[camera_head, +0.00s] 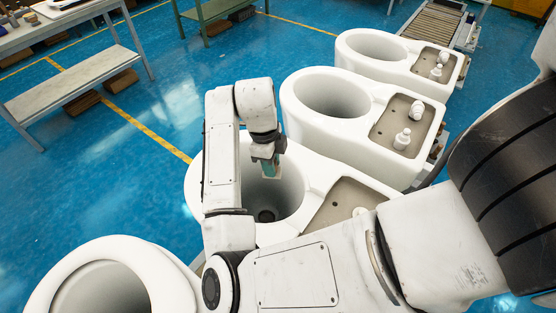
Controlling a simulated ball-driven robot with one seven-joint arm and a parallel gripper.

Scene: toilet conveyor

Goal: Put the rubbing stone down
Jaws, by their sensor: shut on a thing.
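My gripper (266,165) points down over the open bowl of the nearest full toilet (302,165), close to the bowl's far rim. It is shut on a small greenish block, the rubbing stone (270,170). The fingers and part of the stone are small in the picture and partly hidden by the wrist. I cannot tell whether the stone touches the bowl wall. My arm covers the left and front parts of this toilet. Its tan tank recess (345,201) lies to the right of the bowl, with a pale part at its lower edge.
Two more white toilets (290,100) (350,42) stand behind in a row, with white fittings (403,138) in their recesses. Another toilet (150,250) is at lower left. A grey bench (75,82) and a green table (215,12) stand beyond open blue floor (110,180).

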